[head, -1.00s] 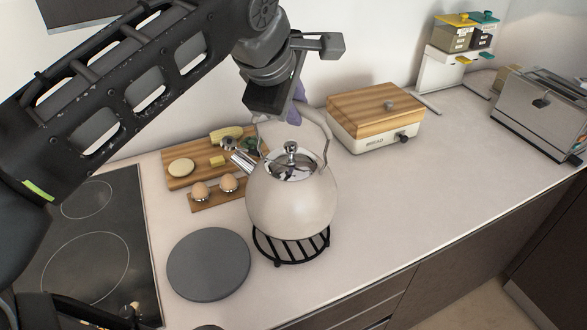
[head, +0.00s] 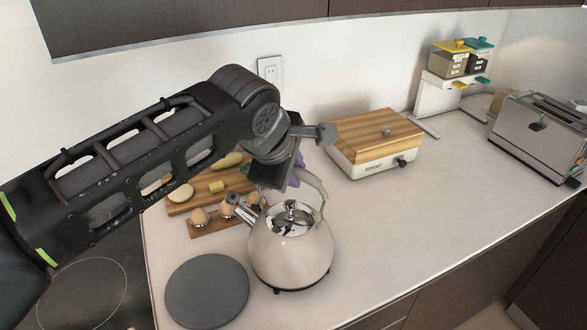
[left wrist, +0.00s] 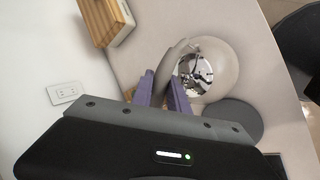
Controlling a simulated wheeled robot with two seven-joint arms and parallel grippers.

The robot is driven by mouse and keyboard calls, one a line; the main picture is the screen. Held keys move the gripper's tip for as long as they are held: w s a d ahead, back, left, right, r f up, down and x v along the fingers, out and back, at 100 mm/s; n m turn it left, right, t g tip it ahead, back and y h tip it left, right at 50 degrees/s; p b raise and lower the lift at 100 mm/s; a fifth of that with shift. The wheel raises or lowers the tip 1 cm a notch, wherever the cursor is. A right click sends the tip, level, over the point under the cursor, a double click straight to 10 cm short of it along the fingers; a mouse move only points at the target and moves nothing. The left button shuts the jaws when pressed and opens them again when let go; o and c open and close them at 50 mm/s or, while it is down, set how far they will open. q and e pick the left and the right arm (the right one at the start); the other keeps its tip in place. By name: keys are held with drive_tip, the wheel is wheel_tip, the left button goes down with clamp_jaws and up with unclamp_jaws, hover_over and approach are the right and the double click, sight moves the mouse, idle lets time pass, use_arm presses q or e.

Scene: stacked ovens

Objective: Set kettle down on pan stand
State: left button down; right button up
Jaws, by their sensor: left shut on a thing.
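The cream kettle (head: 290,250) with a shiny lid stands upright over the black pan stand (head: 277,291). Only small dark bits of the stand show under the kettle's base; the rest is hidden. I cannot tell for sure whether the base rests fully on it. My left gripper (head: 298,174) is shut on the kettle's handle from above, its purple fingers around the handle. In the left wrist view the purple fingers of my left gripper (left wrist: 167,85) hold the grey handle beside the kettle (left wrist: 215,70). My right gripper is not in view.
A dark grey round plate (head: 207,291) lies just left of the kettle. A wooden board (head: 180,208) with food and eggs is behind-left. A bread box (head: 375,150) stands behind-right and a toaster (head: 540,135) far right. The counter right of the kettle is clear.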

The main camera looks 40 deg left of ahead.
use_arm(q)
drive_tip(key=shift+r, duration=0.1)
drive_tip(key=c, duration=1.3)
unclamp_jaws()
drive_tip(key=b+v, duration=0.1)
drive_tip(key=v, duration=1.1)
drive_tip(key=shift+s+d, duration=0.1)
